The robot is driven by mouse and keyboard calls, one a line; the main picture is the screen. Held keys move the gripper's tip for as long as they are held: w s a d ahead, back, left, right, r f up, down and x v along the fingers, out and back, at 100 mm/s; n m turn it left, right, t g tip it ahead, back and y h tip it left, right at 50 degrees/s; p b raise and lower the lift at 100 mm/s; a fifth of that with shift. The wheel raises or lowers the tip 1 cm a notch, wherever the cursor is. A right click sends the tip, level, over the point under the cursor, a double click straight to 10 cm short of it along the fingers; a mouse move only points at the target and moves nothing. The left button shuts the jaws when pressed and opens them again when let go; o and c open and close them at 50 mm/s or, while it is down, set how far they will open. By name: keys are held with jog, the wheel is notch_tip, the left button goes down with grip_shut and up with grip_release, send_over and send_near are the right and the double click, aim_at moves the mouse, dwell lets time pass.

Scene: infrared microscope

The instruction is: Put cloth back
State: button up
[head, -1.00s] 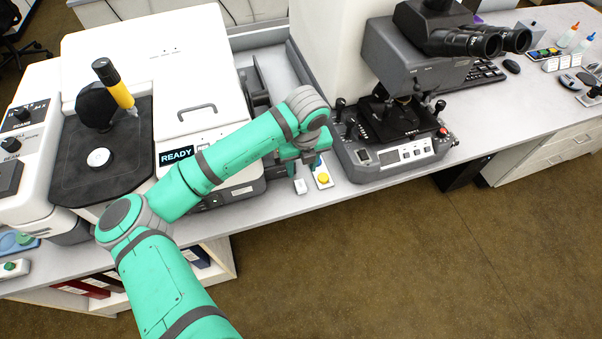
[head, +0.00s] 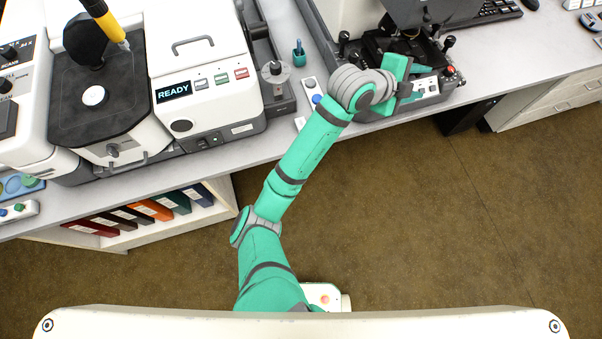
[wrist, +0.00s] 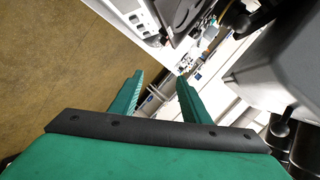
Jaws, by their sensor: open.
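I cannot make out a cloth in either view. My gripper (head: 424,70) is over the front of the microscope base (head: 430,86), partly hidden behind my wrist in the head view. In the wrist view, my gripper (wrist: 160,76) has its two green fingers apart, with nothing seen between them. Grey microscope parts fill the right of the wrist view, close beside the fingers. Whether the fingers touch the base I cannot tell.
The white instrument with the READY screen (head: 174,91) stands on the left of the bench. Binders (head: 150,208) fill a shelf below. The floor (head: 440,220) is clear.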

jog(key=s+a+f+n+t+y, duration=0.95)
jog(key=s+a+n, duration=0.6)
jog(key=n, duration=0.75)
jog(key=s+a+f, duration=0.1)
jog(key=s+a, duration=0.5)
jog(key=s, duration=0.5)
jog(key=s+a+f+n+y, duration=0.1)
jog(key=s+a, duration=0.6)
jog(key=s, duration=0.3)
jog(key=shift+s+a+f+n, duration=0.15)
jog(key=shift+s+f+n, duration=0.15)
jog(key=shift+s+f, duration=0.05)
jog(key=shift+g+y, duration=0.25)
